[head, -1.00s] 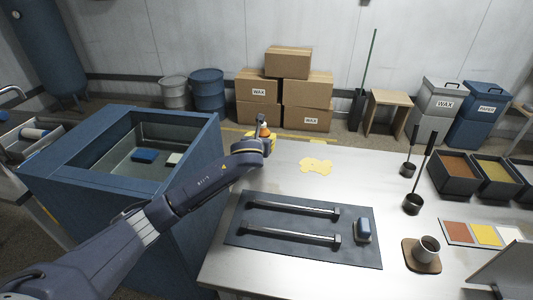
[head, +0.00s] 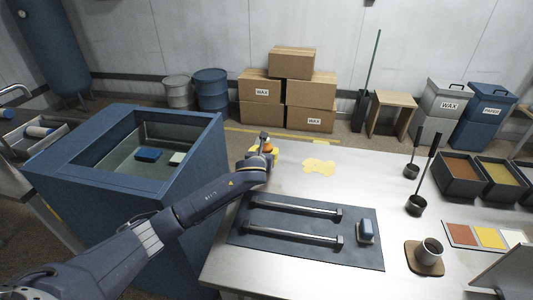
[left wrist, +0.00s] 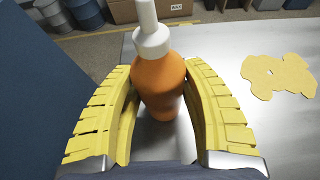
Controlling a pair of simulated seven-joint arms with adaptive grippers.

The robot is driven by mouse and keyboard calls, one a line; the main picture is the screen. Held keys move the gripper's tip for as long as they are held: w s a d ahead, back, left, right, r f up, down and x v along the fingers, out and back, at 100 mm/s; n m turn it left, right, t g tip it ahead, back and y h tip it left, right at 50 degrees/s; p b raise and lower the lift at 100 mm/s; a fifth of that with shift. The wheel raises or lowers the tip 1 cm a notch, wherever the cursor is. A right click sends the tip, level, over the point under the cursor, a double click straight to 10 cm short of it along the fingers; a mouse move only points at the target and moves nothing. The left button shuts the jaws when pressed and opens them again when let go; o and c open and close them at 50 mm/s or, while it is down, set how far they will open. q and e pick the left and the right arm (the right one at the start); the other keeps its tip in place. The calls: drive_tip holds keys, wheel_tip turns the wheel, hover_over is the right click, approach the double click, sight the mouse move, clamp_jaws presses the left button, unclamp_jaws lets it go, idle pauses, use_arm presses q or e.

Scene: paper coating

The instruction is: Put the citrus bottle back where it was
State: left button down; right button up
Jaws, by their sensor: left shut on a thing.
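The citrus bottle is orange with a white cap and neck; it shows in the left wrist view (left wrist: 159,84) between my yellow fingers. In the head view the bottle (head: 269,148) is small, over the far left part of the grey table (head: 226,268). My left gripper (head: 264,154) is shut around the bottle's body, and the bottle looks roughly upright. The bottle's base is partly hidden, so I cannot tell if it touches the table. My right gripper is not in view.
A yellow, irregular flat patch (head: 319,167) lies right of the bottle. A dark mat (head: 272,225) with two metal bars and a blue block is nearer. A blue open tank (head: 190,150) stands left of the table. Cups, trays and colour swatches are at the right.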

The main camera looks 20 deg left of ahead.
use_arm(q)
drive_tip(key=shift+f, duration=0.1)
drive_tip(key=c, duration=0.7)
unclamp_jaws()
drive_tip(key=shift+s, duration=0.1)
drive_tip(key=v, duration=1.2)
